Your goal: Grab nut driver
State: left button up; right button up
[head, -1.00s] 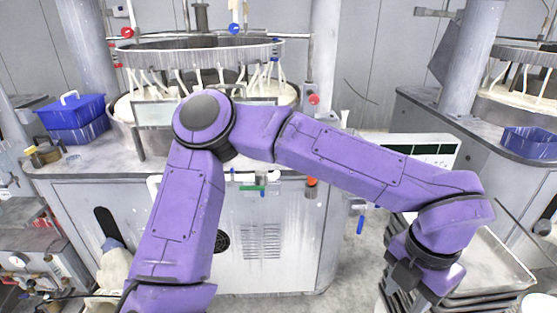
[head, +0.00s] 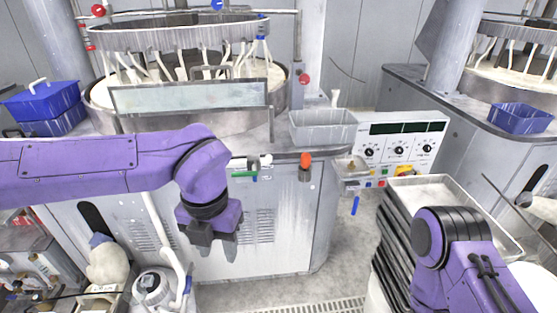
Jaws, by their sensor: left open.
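I cannot make out a nut driver with certainty. A small item with an orange top (head: 305,160) stands upright against the front edge of the counter. A slim blue handle (head: 355,205) hangs below the small shelf by the control panel; I cannot tell whether either is a tool. My left gripper (head: 210,243) points down in front of the grey cabinet, open and empty, left of and below both items. My right arm shows at the lower right, but its gripper is outside the view.
A grey bin (head: 322,128) sits on the counter beside the round polishing machine (head: 180,38). A control panel (head: 402,135) stands right of it. Stacked trays (head: 450,192) stand at the right, near my right arm. Blue boxes (head: 40,105) are at the left. Floor shows between cabinet and trays.

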aim_at(305, 158)
jog(key=z, duration=0.05)
jog(key=i, duration=1.5)
jog(key=z, duration=0.9)
